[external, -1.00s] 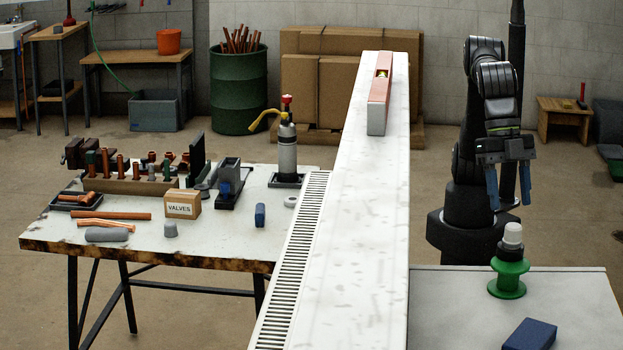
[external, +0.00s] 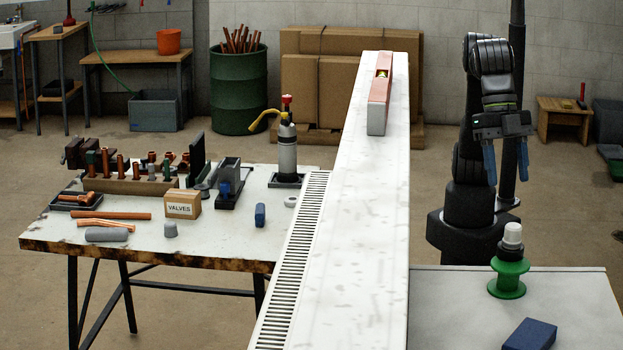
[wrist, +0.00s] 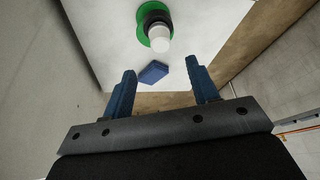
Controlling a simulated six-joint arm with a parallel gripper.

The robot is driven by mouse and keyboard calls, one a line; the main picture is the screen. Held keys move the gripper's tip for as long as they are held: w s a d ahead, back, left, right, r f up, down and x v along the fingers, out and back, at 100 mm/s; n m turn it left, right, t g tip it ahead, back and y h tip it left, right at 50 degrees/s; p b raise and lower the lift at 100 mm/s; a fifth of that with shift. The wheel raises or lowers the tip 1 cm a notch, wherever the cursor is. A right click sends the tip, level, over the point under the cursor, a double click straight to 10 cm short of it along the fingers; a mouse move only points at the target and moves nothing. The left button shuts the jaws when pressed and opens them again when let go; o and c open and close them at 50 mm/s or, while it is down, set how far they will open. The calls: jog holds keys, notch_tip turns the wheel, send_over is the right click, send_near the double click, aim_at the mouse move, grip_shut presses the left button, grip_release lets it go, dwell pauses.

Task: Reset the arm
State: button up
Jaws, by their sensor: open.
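My gripper (external: 507,163) has blue fingers pointing down, spread apart, with nothing between them. In the external view it hangs at the right, behind the small grey table and clear of the white radiator panel. In the wrist view my gripper (wrist: 163,88) is open at the bottom. Beyond the fingertips lie a blue block (wrist: 153,72) and a green spool with a white-capped piece on it (wrist: 141,30). None of these is touched.
The radiator panel (external: 350,220) stands between me and the left workbench (external: 140,245). A red level (external: 380,100) lies on top of it. The small table (external: 450,310) carries the green spool (external: 507,283) and blue block (external: 530,334). A dark pole (external: 516,100) stands close behind my arm.

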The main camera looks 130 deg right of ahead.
aim_at(512, 224)
jog(key=x, duration=1)
jog(key=shift+a+f, duration=0.1)
jog(key=shift+a, duration=0.05)
jog(key=shift+r, duration=1.3)
